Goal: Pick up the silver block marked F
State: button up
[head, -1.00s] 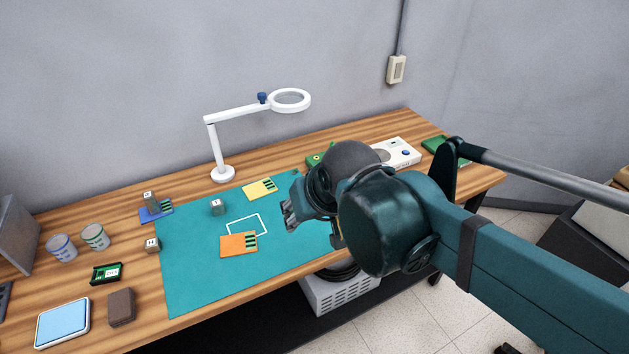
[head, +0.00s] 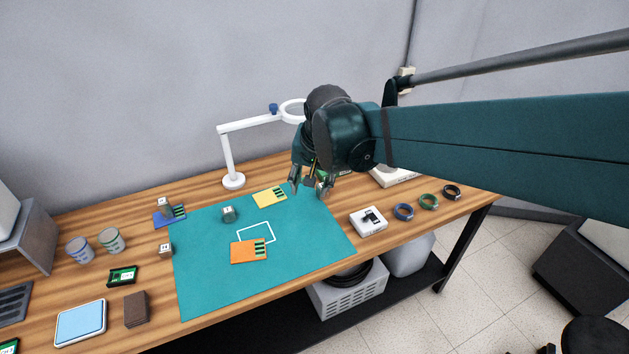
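Three small silver-grey blocks with white labels show in the head view; the letters are too small for me to read. One block (head: 229,214) stands on the teal mat (head: 205,285), above the white outline. One block (head: 165,209) is at the blue card (head: 178,214) left of the mat. One block (head: 166,249) sits on the wood at the mat's left edge. I cannot tell which is marked F. My gripper (head: 308,190) is open, pointing down above the mat's back right part, right of all three blocks. Nothing shows between its fingers.
A yellow card (head: 269,197) and an orange card (head: 248,251) lie on the mat. A white magnifier lamp (head: 229,160) stands behind it. Two cups (head: 111,240) stand left. A white box (head: 369,221) and several coloured rings (head: 404,211) lie right. The mat's front is clear.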

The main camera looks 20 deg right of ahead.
jog(key=w+d+f+m+g+p, duration=0.1)
jog(key=w+d+f+m+p, duration=0.1)
jog(key=w+d+f+m, duration=0.1)
jog(key=w+d+f+m+g+p, duration=0.1)
jog(key=w+d+f+m+p, duration=0.2)
jog(key=w, duration=0.5)
jog(key=w+d+f+m+g+p, duration=0.2)
jog(key=w+d+f+m, duration=0.2)
jog(key=w+d+f, duration=0.1)
jog(key=shift+w+d+f, duration=0.15)
jog(key=shift+d+f, duration=0.15)
jog(key=shift+f, duration=0.45)
jog(key=shift+w+d+f+m+p, duration=0.3)
jog(key=shift+f+m, duration=0.1)
jog(key=shift+f, duration=0.2)
jog(key=shift+f, duration=0.15)
jog(key=shift+f, duration=1.15)
jog(key=shift+f, duration=2.6)
